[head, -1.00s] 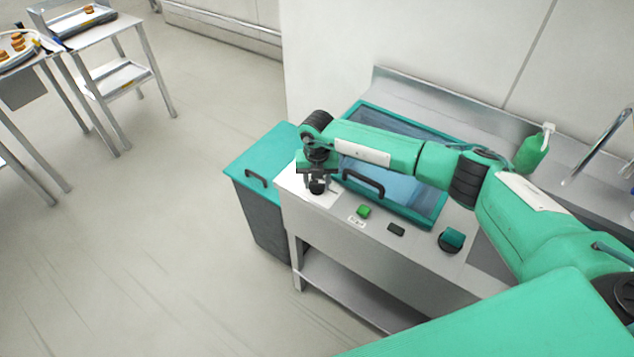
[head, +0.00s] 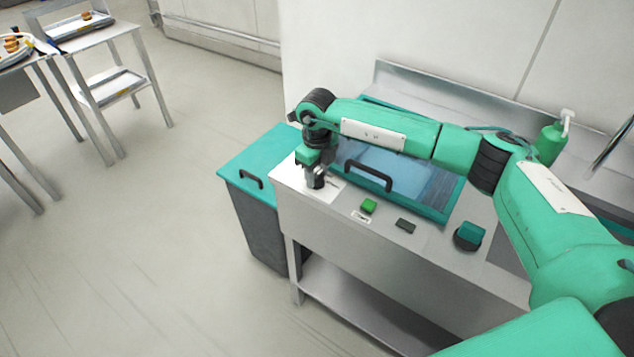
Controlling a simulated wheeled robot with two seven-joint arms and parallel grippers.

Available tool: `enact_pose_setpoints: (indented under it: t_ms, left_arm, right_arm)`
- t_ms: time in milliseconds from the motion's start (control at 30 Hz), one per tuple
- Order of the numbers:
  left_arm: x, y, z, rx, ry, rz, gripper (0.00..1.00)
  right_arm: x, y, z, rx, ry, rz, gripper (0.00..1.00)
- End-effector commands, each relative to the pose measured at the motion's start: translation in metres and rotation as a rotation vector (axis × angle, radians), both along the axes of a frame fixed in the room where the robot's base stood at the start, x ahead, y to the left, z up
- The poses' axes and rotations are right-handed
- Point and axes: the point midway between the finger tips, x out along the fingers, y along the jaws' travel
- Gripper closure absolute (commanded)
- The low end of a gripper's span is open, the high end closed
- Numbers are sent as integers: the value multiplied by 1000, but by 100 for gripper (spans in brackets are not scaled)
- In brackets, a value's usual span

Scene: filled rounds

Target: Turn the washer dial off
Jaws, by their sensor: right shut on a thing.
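The washer (head: 345,225) is a steel counter unit with a teal-framed glass lid (head: 400,180) on top. A small dark dial (head: 319,183) stands on a white plate at the left front corner of its top. My right gripper (head: 315,180) points down over this plate and is shut on the dial. The fingers hide most of the dial, so I cannot read where it points. My left gripper is out of view.
A teal-lidded bin (head: 258,160) stands at the left. A soap bottle (head: 552,140) stands behind.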

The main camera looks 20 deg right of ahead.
Motion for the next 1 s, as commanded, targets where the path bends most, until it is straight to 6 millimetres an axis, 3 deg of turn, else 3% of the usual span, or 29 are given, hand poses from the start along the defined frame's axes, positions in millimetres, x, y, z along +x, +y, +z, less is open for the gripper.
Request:
enact_pose_setpoints:
  t_ms: [100, 200, 700, 1000]
  left_arm:
    - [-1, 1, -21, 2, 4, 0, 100]
    - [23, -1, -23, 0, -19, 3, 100]
    - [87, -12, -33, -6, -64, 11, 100]
    - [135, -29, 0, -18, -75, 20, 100]
  right_arm:
    - [2, -1, -4, 0, -5, 109, 81]
    - [2, -1, -4, 0, -6, 204, 81]
    - [2, -1, -2, -1, -5, 675, 81]
    - [3, -1, 0, 0, -6, 913, 81]
